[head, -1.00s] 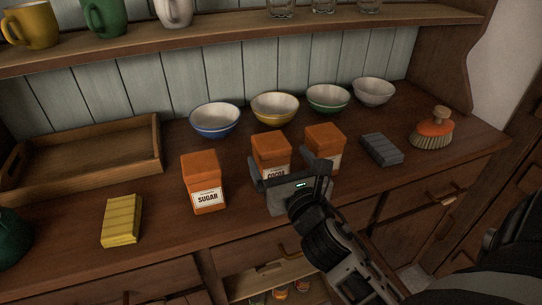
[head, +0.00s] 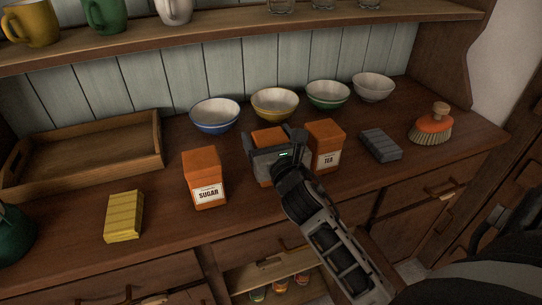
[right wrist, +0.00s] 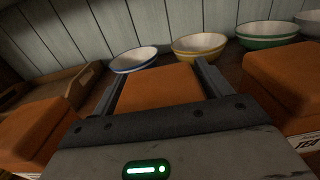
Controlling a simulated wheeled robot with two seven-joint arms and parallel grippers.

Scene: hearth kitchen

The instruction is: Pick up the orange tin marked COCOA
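The orange tin (head: 266,138) between the SUGAR tin (head: 204,178) and the TEA tin (head: 325,146) stands upright on the wooden counter. Its front label is hidden behind my right gripper (head: 274,146). In the right wrist view, the tin's orange lid (right wrist: 160,87) lies between the two fingers (right wrist: 158,85), one on each side. The fingers look open around the tin, with little room at its sides; I see no clear grip, and the tin stands on the counter. My left gripper is not in view.
Several bowls (head: 275,104) stand behind the tins. A wooden tray (head: 85,155) and a yellow block (head: 124,216) are at left. A shelf with mugs (head: 104,14) runs above.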

